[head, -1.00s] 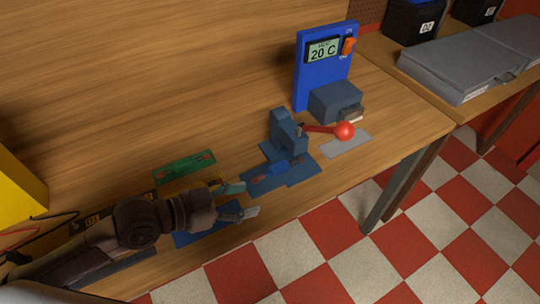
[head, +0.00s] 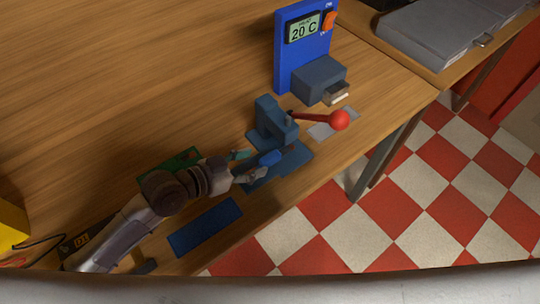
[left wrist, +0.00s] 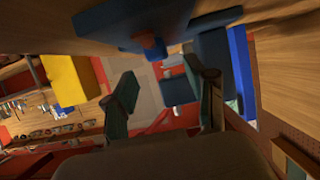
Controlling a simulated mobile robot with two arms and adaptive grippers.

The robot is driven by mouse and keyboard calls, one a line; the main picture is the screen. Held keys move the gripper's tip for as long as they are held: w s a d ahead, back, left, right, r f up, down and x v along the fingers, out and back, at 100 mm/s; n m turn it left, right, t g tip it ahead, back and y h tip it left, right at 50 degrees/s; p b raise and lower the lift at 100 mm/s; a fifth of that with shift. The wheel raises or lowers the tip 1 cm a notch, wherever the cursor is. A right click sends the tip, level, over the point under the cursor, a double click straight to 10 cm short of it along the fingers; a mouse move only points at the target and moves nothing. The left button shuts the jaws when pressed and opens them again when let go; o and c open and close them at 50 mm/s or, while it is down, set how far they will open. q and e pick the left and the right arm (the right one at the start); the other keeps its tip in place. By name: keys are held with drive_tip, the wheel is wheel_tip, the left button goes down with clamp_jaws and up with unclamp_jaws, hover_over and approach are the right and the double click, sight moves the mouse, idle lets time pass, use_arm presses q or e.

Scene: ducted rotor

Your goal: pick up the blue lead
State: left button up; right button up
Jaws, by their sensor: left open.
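The blue lead (head: 270,157) lies on a dark blue plate (head: 298,160) at the foot of the blue clamp block. My left gripper (head: 247,165) is open and empty, with its fingertips just left of the lead. One finger is on the far side and one on the near side. In the left wrist view the open fingers (left wrist: 165,100) stand apart. A small blue piece with an orange end, probably the lead (left wrist: 150,45), shows above them against a dark blue surface. I cannot tell whether a finger touches the lead. My right gripper is not in view.
A clamp with a red ball handle (head: 340,120) stands beyond the lead, near a blue unit reading 20 C (head: 303,45). An empty blue mat (head: 205,227) lies near the front edge. A green mat (head: 180,160) is partly behind my arm.

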sight(268, 158)
use_arm(q)
drive_tip(key=shift+w+d, duration=0.15)
drive_tip(key=shift+d, duration=0.1)
drive_tip(key=p+x, duration=0.1)
drive_tip(key=x, duration=0.3)
drive_tip(key=shift+w+d+f+p, duration=0.2)
drive_tip(key=shift+d+f+p, duration=0.05)
drive_tip(key=shift+p, duration=0.15)
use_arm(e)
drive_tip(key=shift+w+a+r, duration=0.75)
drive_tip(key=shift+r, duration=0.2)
use_arm(q)
drive_tip(key=c, duration=0.5)
clamp_jaws()
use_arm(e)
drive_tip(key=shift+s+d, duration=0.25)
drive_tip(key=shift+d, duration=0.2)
